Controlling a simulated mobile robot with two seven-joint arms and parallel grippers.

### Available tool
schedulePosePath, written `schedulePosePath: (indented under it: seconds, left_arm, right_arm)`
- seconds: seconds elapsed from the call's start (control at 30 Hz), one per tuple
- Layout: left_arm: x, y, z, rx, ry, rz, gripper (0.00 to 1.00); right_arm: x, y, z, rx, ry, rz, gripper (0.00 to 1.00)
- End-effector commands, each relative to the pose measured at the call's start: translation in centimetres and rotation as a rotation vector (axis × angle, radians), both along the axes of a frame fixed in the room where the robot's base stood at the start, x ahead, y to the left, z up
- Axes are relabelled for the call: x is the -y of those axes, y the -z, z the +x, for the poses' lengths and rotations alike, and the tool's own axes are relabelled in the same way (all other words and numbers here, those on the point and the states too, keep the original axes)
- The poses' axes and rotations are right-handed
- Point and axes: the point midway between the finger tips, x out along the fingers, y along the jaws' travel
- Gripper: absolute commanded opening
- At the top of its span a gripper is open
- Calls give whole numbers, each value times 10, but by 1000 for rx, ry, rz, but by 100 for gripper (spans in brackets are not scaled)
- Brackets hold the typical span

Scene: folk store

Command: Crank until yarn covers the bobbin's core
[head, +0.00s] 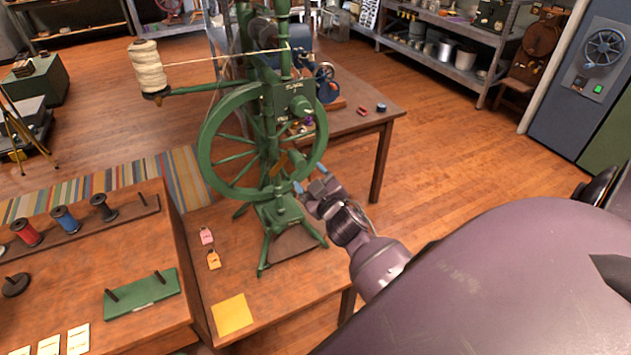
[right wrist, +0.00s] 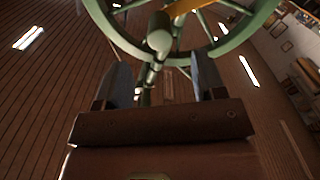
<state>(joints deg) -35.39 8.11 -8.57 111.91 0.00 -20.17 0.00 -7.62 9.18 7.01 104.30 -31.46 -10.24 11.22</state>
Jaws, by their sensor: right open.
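A green spinning wheel (head: 206,150) stands on the wooden table, with its large spoked wheel facing me. A cone of cream yarn (head: 148,66) sits on its left arm, and a strand runs right to the top of the frame. The bobbin there is too small and covered to tell how much yarn is on it. A brownish-orange crank piece (head: 281,161) shows near the wheel's hub, and also in the right wrist view (right wrist: 183,8). My right gripper (head: 310,179) is open, just in front of the wheel's lower right. In the right wrist view its bluish fingers (right wrist: 162,82) stand apart, with green frame parts beyond. My left gripper is out of view.
A wooden bench (head: 60,262) at left holds colored spools (head: 65,219) and a green peg board (head: 142,294). Pink (head: 206,236) and orange (head: 214,260) tags and a yellow square (head: 232,314) lie left of the wheel's feet. Open floor lies to the right.

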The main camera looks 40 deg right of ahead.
Motion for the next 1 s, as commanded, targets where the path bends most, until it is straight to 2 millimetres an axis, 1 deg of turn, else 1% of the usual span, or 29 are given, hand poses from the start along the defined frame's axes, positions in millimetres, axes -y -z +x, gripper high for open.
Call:
schedulePosePath:
  seconds: [0.03,0.8,1.0]
  left_arm:
    - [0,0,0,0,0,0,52]
    - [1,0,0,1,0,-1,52]
    - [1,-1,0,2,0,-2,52]
  right_arm:
    - [1,-1,6,1,0,0,64]
    - [19,0,78,-1,1,-1,64]
    - [19,0,78,0,1,1,64]
